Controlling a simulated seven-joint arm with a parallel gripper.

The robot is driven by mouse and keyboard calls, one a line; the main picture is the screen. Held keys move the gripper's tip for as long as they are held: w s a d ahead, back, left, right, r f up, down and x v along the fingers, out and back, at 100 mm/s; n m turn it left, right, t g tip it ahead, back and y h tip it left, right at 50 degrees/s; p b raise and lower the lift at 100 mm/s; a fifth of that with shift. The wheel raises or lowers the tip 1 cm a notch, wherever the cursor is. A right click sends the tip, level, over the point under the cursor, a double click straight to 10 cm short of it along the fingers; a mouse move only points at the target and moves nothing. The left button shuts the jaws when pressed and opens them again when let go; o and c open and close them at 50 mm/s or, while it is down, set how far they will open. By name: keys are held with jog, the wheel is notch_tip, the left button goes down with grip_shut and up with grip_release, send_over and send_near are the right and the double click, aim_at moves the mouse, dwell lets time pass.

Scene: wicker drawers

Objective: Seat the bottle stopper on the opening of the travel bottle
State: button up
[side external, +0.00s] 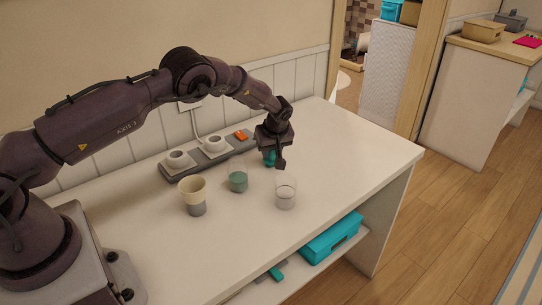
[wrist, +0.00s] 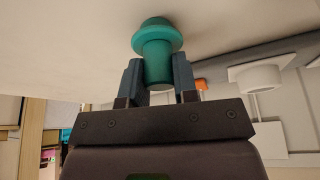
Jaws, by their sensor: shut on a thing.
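The bottle stopper (wrist: 157,42) is teal, with a wide round flange and a narrower plug. In the wrist view it sits between the two fingers of my gripper (wrist: 158,78), which is shut on the plug. In the side view the stopper (side external: 269,158) shows partly behind my gripper (side external: 275,160), over the back of the white table. Three vessels stand upright in front: a clear one with a greenish lower part (side external: 238,180), a clear one with a grey lower part (side external: 286,196), and a cream one with a grey base (side external: 194,196). I cannot tell which is the travel bottle.
A grey strip with two white round fittings (side external: 213,145) and an orange piece (side external: 240,135) lies along the back wall. The right part of the white table (side external: 350,150) is clear. A teal box (side external: 330,238) sits on the shelf below.

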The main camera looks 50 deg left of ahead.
jog(key=shift+r, duration=0.15)
jog(key=shift+r, duration=0.2)
notch_tip(320, 180, up, 2)
jog(key=shift+r, duration=0.1)
jog(key=shift+n, duration=0.5)
jog(key=shift+s+d+r, duration=0.4)
jog(key=shift+s+r, duration=0.85)
jog(key=shift+s, duration=0.9)
jog(key=shift+s+d+r, duration=0.45)
jog(key=shift+s+r, duration=0.8)
jog(key=shift+s, duration=0.95)
jog(key=shift+s+d+r, duration=0.4)
jog(key=shift+s+r, duration=0.85)
jog(key=shift+s, duration=0.9)
jog(key=shift+g, duration=0.3)
jog(key=shift+f, duration=1.35)
